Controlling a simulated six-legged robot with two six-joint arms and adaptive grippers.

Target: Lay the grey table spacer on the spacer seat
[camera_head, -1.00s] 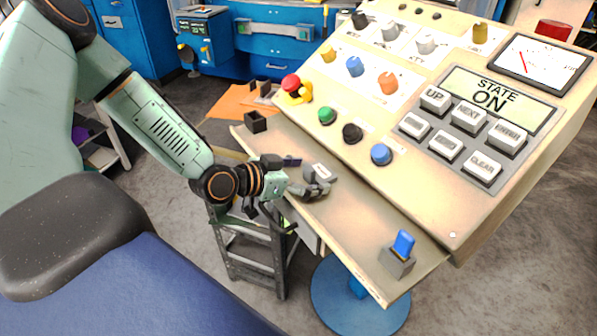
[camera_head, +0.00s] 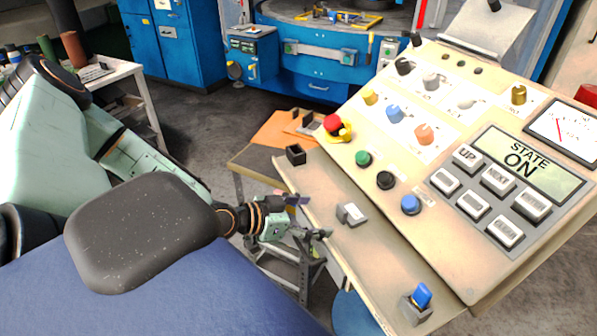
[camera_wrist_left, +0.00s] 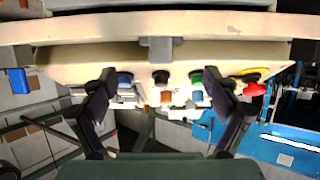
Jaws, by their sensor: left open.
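A small grey block (camera_head: 350,214), which looks like the spacer, lies on the front ledge of the cream console. The left wrist view shows it as a grey block (camera_wrist_left: 160,48) at the ledge edge, ahead of and between the fingers. My left gripper (camera_head: 311,217) is open and empty, just off the ledge to the left of the block, with a gap between them. Its two dark fingers are spread wide in the left wrist view (camera_wrist_left: 160,80). I cannot tell which thing is the spacer seat. My right gripper is out of view.
The console ledge (camera_head: 385,262) carries a dark open box (camera_head: 295,154) at its far end and a blue switch (camera_head: 421,295) at its near end. Knobs and buttons rise behind it. A metal stand (camera_head: 295,265) is below my left gripper. A blue machine (camera_head: 320,65) stands behind.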

